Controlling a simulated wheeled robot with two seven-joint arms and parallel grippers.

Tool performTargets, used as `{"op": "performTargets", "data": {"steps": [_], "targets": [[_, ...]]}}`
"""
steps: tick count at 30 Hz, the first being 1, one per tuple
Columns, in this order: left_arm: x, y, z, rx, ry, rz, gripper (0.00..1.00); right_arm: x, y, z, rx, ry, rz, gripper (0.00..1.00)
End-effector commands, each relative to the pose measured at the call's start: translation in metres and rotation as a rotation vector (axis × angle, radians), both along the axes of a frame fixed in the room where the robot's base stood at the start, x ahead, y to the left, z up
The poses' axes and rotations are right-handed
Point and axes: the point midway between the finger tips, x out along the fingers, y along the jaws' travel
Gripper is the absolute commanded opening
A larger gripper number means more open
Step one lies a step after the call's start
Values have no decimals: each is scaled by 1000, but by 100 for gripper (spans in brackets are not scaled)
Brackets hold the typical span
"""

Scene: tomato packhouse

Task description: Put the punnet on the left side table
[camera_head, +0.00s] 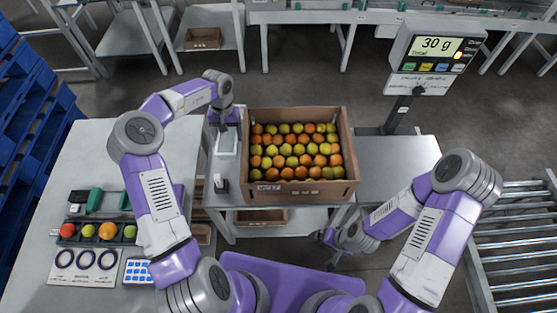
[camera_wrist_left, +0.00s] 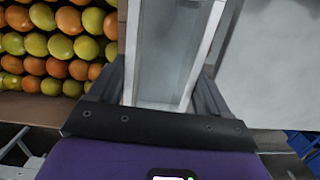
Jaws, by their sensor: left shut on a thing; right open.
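The punnet (camera_head: 228,145) is a clear, pale-rimmed, empty-looking tray left of the tomato crate in the head view. My left gripper (camera_head: 226,118) is shut on its far end. In the left wrist view the punnet (camera_wrist_left: 166,60) runs away between the two dark fingers of my left gripper (camera_wrist_left: 161,92). I cannot tell how high it is above the middle table. The left side table (camera_head: 85,160) is pale grey, with its far part bare; it probably shows at right in the wrist view (camera_wrist_left: 275,65). My right gripper (camera_head: 330,238) is open and empty, low in front of the middle table.
A scale display (camera_head: 436,45) reads 30 g. The left table's near part holds a tomato tray (camera_head: 75,236), a ring card (camera_head: 86,278) and a blue-squared card (camera_head: 138,271).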

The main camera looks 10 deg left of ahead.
Motion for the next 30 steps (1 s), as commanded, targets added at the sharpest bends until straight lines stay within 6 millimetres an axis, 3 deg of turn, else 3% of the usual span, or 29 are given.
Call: {"op": "performTargets", "data": {"steps": [3, 12, 22, 30], "targets": [[14, 30, -29, 4, 3, 40, 50, 0, 0, -24, 0, -1, 0, 100], [18, 41, -74, 6, 5, 49, 50, 0, 0, -70, 0, 0, -1, 100], [19, 42, -86, 5, 3, 51, 50, 0, 0, -78, 0, 0, 0, 100], [18, 42, -129, 7, 4, 50, 50, 0, 0, -93, 0, 0, 0, 100]]}}
